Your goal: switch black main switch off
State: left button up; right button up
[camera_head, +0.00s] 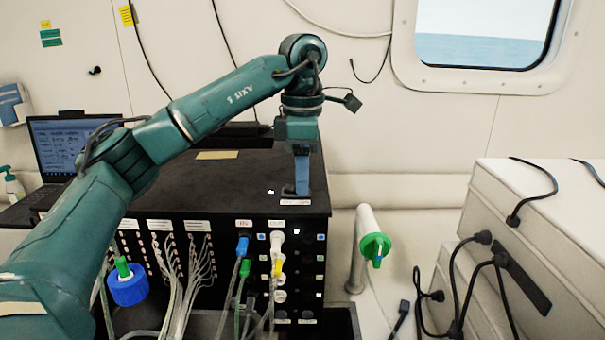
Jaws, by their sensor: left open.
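The black box (180,192) stands left of centre with cables plugged into its front panel. A small dark switch-like part (288,191) sits on its top near the front right edge, partly hidden by my gripper; I take it for the black main switch, and its position cannot be told. A small pale label (295,203) lies in front of it. My left gripper (301,188) points straight down at this spot, its blue fingers at or just above the box top. It is open, and whether it touches the switch cannot be told. My right gripper is not in view.
Blue, green, white and yellow plugs (242,246) and several cables crowd the box front. A laptop (65,145) is behind on the left. A white tube with a green cap (374,247) stands to the right. White cases (545,235) with black cables fill the right side.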

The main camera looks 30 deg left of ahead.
pick_arm(q)
jog(key=shift+f, duration=0.3)
